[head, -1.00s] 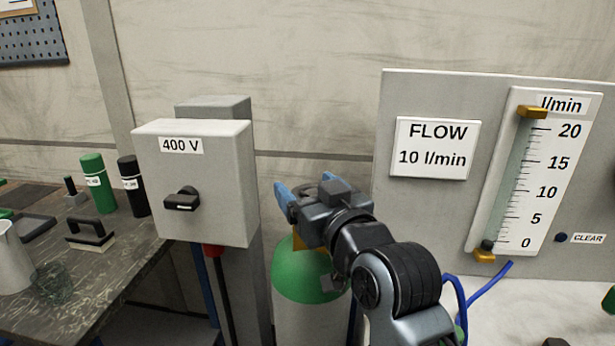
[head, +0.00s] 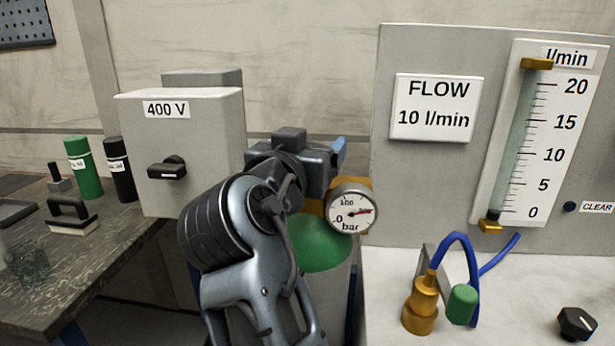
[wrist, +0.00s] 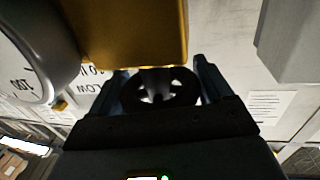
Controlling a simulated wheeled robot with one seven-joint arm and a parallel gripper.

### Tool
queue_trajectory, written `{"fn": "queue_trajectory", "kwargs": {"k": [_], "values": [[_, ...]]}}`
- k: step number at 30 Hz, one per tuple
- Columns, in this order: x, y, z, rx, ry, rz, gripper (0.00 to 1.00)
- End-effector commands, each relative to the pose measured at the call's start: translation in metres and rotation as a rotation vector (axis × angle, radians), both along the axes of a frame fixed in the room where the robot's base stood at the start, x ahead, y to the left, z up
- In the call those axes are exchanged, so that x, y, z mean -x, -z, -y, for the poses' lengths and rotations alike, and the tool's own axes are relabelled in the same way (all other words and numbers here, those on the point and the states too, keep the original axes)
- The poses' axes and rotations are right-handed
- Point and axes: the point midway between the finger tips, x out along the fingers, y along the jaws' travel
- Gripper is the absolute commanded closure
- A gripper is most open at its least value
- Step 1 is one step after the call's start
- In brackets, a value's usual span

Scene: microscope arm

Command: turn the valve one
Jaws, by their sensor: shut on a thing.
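The valve's black handwheel (wrist: 158,88) sits between my gripper's (wrist: 162,84) two fingers in the wrist view, under the brass valve body (wrist: 130,30). My fingers are closed on the wheel's rim from both sides. In the head view my gripper (head: 338,157) is at the top of the cylinder with the green shoulder (head: 325,246), and it hides the wheel there. The round pressure gauge (head: 352,211), marked bar, shows in front of the brass body, its red needle pointing right. The flow meter's (head: 525,150) dark float sits near 0.
A grey 400 V switch box (head: 185,150) stands close on the left. The flow panel (head: 400,50) stands on the right, with a brass fitting (head: 420,306), a blue hose (head: 470,250) and a black knob (head: 577,323) below. A dark workbench (head: 100,240) is at far left.

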Motion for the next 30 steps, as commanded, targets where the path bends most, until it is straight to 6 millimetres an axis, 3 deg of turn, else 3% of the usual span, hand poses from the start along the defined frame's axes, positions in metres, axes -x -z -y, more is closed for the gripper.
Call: {"fn": "queue_trajectory", "kwargs": {"k": [1, 15, 30], "values": [[-0.0003, 0.0082, -0.0015, -0.001, 0.043, 0.001, 0.51], [0.0015, 0.0035, 0.0044, 0.003, 0.389, -0.003, 0.51], [0.0026, 0.0019, 0.0062, 0.004, 0.492, -0.006, 0.51]]}}
